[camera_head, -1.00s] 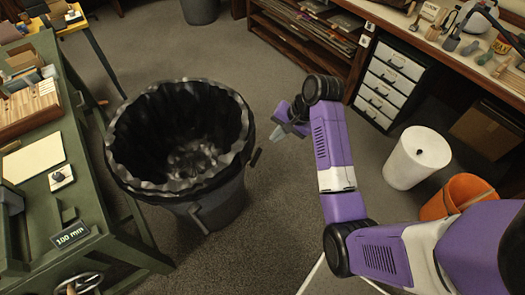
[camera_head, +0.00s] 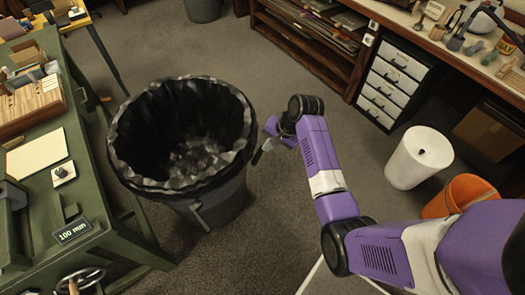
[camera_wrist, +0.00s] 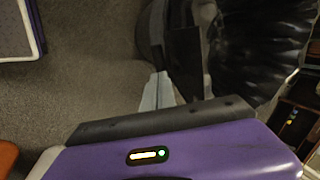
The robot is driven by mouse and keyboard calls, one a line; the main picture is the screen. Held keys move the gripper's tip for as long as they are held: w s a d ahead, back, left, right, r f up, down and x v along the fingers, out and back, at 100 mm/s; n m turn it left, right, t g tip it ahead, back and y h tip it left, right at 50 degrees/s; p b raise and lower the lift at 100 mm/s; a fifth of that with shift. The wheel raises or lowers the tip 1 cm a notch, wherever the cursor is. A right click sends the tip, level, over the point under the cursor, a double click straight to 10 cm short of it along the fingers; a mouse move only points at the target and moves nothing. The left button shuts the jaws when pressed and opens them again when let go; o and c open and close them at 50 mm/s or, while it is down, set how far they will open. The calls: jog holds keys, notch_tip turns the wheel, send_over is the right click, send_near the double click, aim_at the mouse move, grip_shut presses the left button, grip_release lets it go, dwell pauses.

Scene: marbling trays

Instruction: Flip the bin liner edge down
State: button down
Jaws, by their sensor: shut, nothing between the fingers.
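A grey bin (camera_head: 222,197) stands on the floor left of centre in the head view. A crinkled, glossy black liner (camera_head: 190,155) lines its inside, with a wavy edge along the rim. I cannot tell how far the edge hangs outside. My gripper (camera_head: 268,146) is shut and empty, just outside the bin's right side near its dark side handle. In the wrist view the pale fingers of my gripper (camera_wrist: 158,92) are beside the bin's outer wall (camera_wrist: 152,30). The liner (camera_wrist: 258,45) shows to their right. Contact with the bin is not clear.
A green workbench (camera_head: 105,212) stands close to the bin's left. A white cylinder (camera_head: 418,158) and an orange bucket (camera_head: 455,195) stand at the right. A drawer unit (camera_head: 390,88) and shelves (camera_head: 300,40) line the back. Carpet between them is clear.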

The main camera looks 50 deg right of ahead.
jog(key=shift+x, duration=2.65)
notch_tip(320, 180, down, 7)
jog(key=b, duration=0.3)
jog(key=shift+r, duration=0.2)
jog(key=shift+s, duration=0.1)
jog(key=p, duration=0.4)
send_near(259, 155)
jog(key=s, duration=0.1)
jog(key=s+d, duration=0.1)
jog(key=s, duration=0.1)
jog(key=shift+w, duration=0.1)
